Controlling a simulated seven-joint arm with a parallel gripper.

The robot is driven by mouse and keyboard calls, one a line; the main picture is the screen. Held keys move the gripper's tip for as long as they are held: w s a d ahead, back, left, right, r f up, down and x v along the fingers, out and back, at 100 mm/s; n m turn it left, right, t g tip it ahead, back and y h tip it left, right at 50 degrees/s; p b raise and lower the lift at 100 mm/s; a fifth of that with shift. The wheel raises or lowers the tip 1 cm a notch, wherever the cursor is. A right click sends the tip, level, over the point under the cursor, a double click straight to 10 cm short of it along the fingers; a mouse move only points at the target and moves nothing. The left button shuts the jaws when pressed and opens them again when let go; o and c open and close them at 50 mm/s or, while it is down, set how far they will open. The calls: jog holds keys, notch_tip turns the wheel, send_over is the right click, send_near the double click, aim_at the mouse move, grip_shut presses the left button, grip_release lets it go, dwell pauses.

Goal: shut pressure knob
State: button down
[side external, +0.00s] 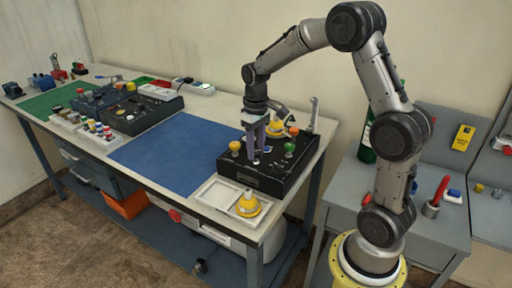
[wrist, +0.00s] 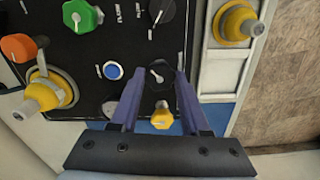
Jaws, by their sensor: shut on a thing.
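The black trainer panel (side external: 245,176) stands at the right end of the bench. My gripper (side external: 255,158) reaches straight down onto it. In the wrist view, my gripper (wrist: 160,74) has its two purple fingers on either side of a black round knob (wrist: 158,75) with a light pointer mark. It is shut on this knob. Another black knob (wrist: 161,10) sits farther up the panel, beside lettering too small to read surely. I cannot read a label that names the held knob. In the side view the fingers hide it.
A yellow fitting (wrist: 45,92) and an orange knob (wrist: 18,47) lie left. A white tray (side external: 206,195) holds another yellow fitting (side external: 248,205). The blue mat (side external: 165,145) is clear.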

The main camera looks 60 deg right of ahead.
aim_at(256, 151)
jog(key=n, duration=0.5)
jog(key=shift+n, duration=0.3)
jog(key=n, duration=0.4)
jog(key=shift+n, duration=0.4)
jog(key=shift+c, duration=1.9)
grip_release()
jog(key=shift+r, duration=0.1)
notch_tip(256, 151, up, 14)
